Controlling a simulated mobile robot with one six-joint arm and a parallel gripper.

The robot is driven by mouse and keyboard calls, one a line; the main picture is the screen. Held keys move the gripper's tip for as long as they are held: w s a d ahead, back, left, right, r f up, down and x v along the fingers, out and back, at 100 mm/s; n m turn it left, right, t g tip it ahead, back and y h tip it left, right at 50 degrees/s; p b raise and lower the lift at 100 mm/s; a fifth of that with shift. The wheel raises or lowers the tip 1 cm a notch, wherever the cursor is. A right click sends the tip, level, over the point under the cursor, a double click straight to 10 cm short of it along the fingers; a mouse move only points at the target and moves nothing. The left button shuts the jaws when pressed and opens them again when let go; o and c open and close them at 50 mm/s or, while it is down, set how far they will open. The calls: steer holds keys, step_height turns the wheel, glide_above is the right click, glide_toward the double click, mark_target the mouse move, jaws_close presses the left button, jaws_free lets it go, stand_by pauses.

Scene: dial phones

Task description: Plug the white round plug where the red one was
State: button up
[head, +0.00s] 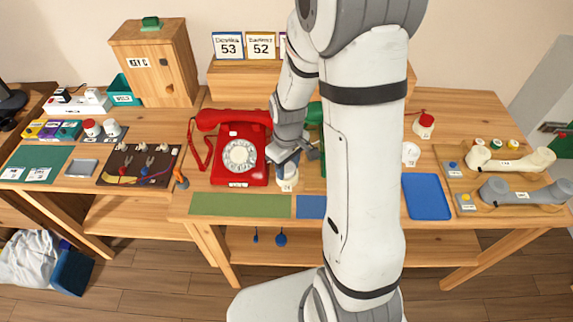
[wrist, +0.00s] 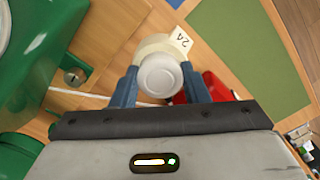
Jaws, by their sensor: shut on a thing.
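My gripper (wrist: 160,92) is shut on a white round plug (wrist: 160,74), with a blue finger on each side of it. The plug is over a cream round base (wrist: 152,44) with a tag reading 24; I cannot tell whether it is seated in it. In the head view my gripper (head: 287,166) is low at the right of the red dial phone (head: 240,150), above the small tagged base (head: 287,186). A red-and-white piece (head: 423,124) with a red cord stands at the right, possibly the red plug.
A green phone (wrist: 35,60) is close to my gripper, mostly hidden by my arm in the head view. A white round piece (head: 411,153), a blue tray (head: 427,196) and handsets (head: 510,160) are at the right. A green mat (head: 240,205) lies at the front.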

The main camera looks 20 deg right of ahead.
steer(key=o, duration=1)
steer(key=shift+c, duration=0.2)
step_height(320, 180, up, 8)
steer(key=shift+f, duration=0.1)
